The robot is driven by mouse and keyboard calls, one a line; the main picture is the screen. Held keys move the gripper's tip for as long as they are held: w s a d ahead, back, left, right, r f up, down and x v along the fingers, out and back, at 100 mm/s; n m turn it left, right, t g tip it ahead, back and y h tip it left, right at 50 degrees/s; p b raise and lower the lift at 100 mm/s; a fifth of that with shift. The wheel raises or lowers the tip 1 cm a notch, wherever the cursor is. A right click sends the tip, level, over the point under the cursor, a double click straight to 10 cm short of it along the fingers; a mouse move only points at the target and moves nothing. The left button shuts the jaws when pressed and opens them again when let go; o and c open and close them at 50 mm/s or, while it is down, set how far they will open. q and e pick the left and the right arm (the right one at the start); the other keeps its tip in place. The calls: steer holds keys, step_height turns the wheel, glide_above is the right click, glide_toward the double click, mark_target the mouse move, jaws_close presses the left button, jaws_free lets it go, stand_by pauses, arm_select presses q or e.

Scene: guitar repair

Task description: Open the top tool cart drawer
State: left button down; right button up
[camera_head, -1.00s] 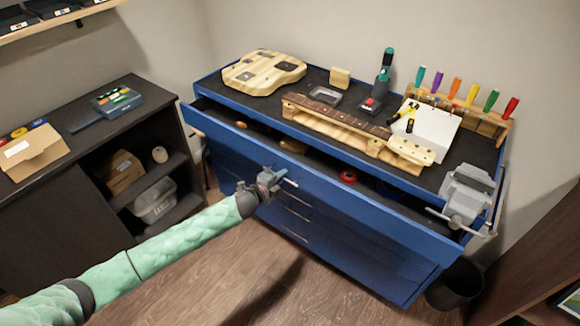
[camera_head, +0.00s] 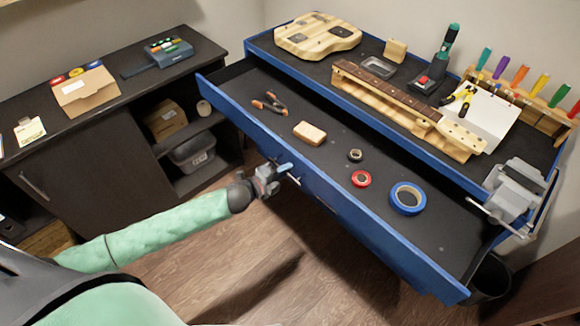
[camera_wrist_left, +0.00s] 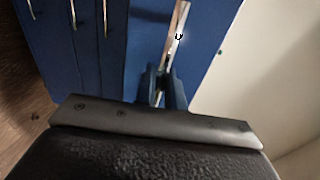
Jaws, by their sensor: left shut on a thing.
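The blue tool cart's top drawer (camera_head: 321,199) stands pulled far out, with its dark inside in full view. Inside lie orange-handled pliers (camera_head: 269,104), a wooden block (camera_head: 309,133), a small dark roll (camera_head: 355,155), a red tape roll (camera_head: 361,179) and a blue tape roll (camera_head: 407,198). My left gripper (camera_head: 279,173) is at the drawer's front face, shut on its handle. The left wrist view shows the fingers (camera_wrist_left: 161,88) closed around the silver handle bar (camera_wrist_left: 177,35). My right gripper is not in view.
The cart top (camera_head: 315,66) holds a guitar body (camera_head: 317,36), a neck in a wooden support (camera_head: 400,104), screwdrivers in a rack and a grey vise (camera_head: 516,190). A dark cabinet (camera_head: 80,185) stands at the left. Wooden floor (camera_head: 275,265) is open in front.

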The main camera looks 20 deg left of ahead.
arm_select(q)
steer(key=shift+s, duration=0.1)
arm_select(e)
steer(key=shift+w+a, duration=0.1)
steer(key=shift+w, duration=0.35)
arm_select(q)
steer(key=c, duration=1.6)
jaws_free()
steer(key=shift+a, duration=0.1)
steer(key=shift+b+v, duration=1.4)
steer(key=shift+v, duration=2.5)
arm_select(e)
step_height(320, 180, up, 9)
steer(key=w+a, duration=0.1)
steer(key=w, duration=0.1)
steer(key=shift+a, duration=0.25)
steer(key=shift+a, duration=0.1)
arm_select(q)
steer(key=shift+f, duration=0.1)
